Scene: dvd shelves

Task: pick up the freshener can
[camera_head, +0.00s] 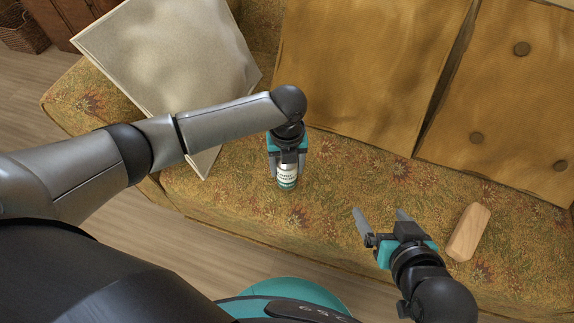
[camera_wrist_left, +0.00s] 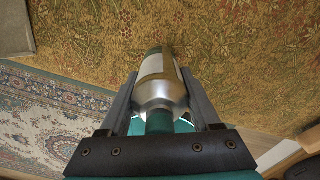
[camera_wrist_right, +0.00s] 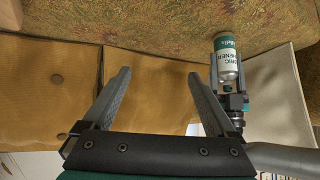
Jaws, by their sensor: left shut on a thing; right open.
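The freshener can (camera_head: 287,178) is a small can with a white label and green bands, over the patterned sofa seat in the head view. My left gripper (camera_head: 287,165) comes down on it from above and is shut on it. In the left wrist view the silver and white can (camera_wrist_left: 160,88) sits between the two fingers (camera_wrist_left: 160,76). In the right wrist view the can (camera_wrist_right: 227,62) shows at the upper right, held by my left gripper. I cannot tell whether its base touches the seat. My right gripper (camera_head: 379,212) is open and empty, low over the seat.
A wooden block (camera_head: 468,232) lies on the seat (camera_head: 330,180), right of my right gripper. Mustard back cushions (camera_head: 360,60) and a pale grey cushion (camera_head: 165,50) stand behind. The seat between the grippers is clear. A patterned rug (camera_wrist_left: 45,125) shows in the left wrist view.

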